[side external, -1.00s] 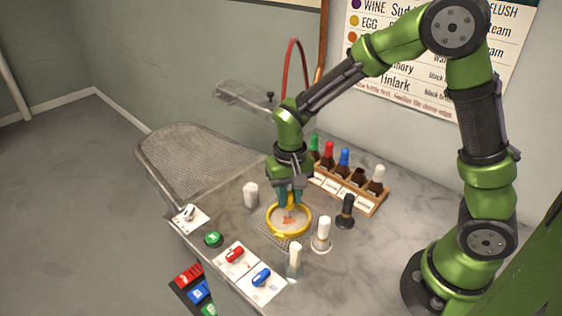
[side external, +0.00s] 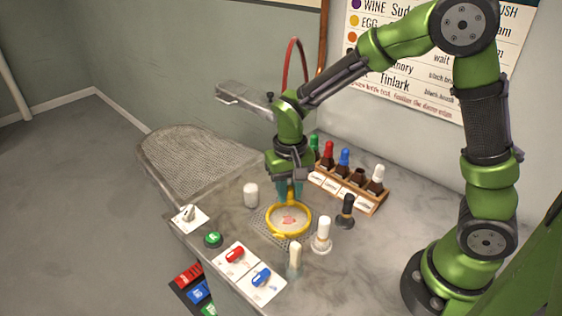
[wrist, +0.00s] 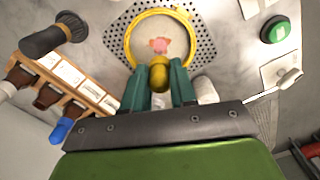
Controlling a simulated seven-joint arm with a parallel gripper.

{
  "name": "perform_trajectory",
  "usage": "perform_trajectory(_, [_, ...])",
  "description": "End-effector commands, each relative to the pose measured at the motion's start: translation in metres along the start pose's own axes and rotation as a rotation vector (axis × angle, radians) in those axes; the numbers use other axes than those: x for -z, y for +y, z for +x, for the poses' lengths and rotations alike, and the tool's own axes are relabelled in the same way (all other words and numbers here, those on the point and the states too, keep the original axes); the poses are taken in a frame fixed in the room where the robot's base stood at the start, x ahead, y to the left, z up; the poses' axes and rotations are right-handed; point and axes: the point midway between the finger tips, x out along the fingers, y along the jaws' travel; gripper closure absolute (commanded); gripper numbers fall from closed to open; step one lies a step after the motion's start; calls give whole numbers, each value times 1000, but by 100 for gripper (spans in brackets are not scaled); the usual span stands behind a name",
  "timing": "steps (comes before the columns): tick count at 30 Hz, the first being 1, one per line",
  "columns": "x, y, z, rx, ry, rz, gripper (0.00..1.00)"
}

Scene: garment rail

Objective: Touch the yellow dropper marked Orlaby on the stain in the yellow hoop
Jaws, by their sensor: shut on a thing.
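My gripper (wrist: 158,88) is shut on the yellow dropper (wrist: 159,73), whose rounded yellow end shows between the teal fingers. Any marking on the dropper is out of sight. The yellow hoop (wrist: 133,40) lies on a perforated plate, and a pinkish stain (wrist: 158,45) shows inside it, just beyond the dropper in the wrist view. In the side view my gripper (side external: 290,190) is over the far edge of the hoop (side external: 289,236), and the stain (side external: 289,221) is in plain view.
A wooden rack (side external: 368,203) of several coloured-cap droppers stands behind, by the wall. Green (side external: 213,240), red (side external: 234,254) and blue (side external: 261,277) controls line the front.

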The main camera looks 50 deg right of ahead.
Motion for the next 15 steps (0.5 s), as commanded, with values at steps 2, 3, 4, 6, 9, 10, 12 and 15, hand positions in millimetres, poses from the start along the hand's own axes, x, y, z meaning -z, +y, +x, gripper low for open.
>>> perform_trajectory(2, [0, 0, -7, 1, 2, 0, 100])
perform_trajectory(3, [0, 0, -10, 1, 2, 1, 100])
perform_trajectory(4, [0, 0, -13, 2, 1, 1, 100])
perform_trajectory(6, [1, -1, -19, 2, 3, 1, 100])
perform_trajectory(9, [0, 0, -26, 1, 3, 0, 100])
perform_trajectory(10, [0, 0, -29, 1, 2, 0, 100])
perform_trajectory(12, [0, 0, -35, 2, 2, 0, 100])
perform_trajectory(15, [0, 0, -42, 2, 2, 0, 100])
